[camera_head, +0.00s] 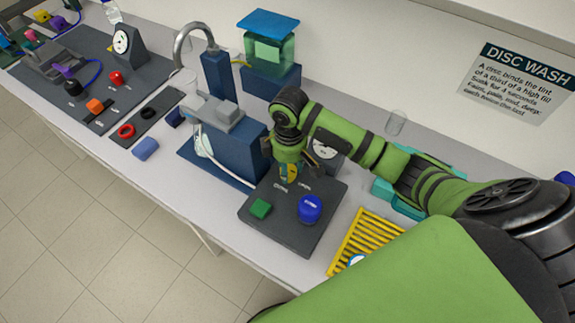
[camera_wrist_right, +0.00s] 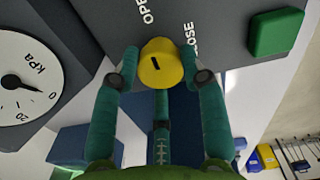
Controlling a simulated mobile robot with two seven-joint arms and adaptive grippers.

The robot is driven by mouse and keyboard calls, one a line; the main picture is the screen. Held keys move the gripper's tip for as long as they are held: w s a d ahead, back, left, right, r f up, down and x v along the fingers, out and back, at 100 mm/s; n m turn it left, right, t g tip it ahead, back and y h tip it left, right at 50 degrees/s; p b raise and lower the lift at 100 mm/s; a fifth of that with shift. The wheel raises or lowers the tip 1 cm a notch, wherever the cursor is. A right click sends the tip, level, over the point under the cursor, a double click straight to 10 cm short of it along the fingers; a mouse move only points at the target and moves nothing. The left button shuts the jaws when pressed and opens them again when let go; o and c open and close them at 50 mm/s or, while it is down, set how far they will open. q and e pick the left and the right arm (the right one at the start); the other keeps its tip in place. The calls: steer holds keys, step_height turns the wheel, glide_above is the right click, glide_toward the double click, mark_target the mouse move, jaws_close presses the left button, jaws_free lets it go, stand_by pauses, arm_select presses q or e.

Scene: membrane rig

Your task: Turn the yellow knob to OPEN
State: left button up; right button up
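The yellow knob (camera_wrist_right: 161,66) is on a dark grey panel (camera_wrist_right: 235,20), with white OPEN and CLOSE lettering beside it. It has a short black mark on its face. My right gripper (camera_wrist_right: 160,70) has one finger on each side of the knob, and both fingertips appear to touch it. In the head view the knob (camera_head: 292,174) is partly hidden by my right gripper (camera_head: 290,168), which reaches down to the dark panel block (camera_head: 275,232). My left gripper is not in view.
On the panel block are a green button (camera_head: 260,208) and a blue knob (camera_head: 310,208). A pressure gauge (camera_wrist_right: 25,85) is close beside my right gripper. A blue rig with a tap (camera_head: 217,75) stands left; a yellow rack (camera_head: 365,240) lies right.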

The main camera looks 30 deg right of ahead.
mark_target(292, 171)
steer(key=o, duration=0.3)
steer(key=shift+s+d+f, duration=0.15)
steer(key=shift+s+f, duration=0.05)
steer(key=shift+s, duration=0.1)
steer(key=shift+d+r, duration=0.1)
steer(key=shift+w+r, duration=0.2)
steer(key=shift+r, duration=0.35)
step_height(292, 171, up, 11)
steer(key=shift+s, duration=0.2)
steer(key=shift+f, duration=0.1)
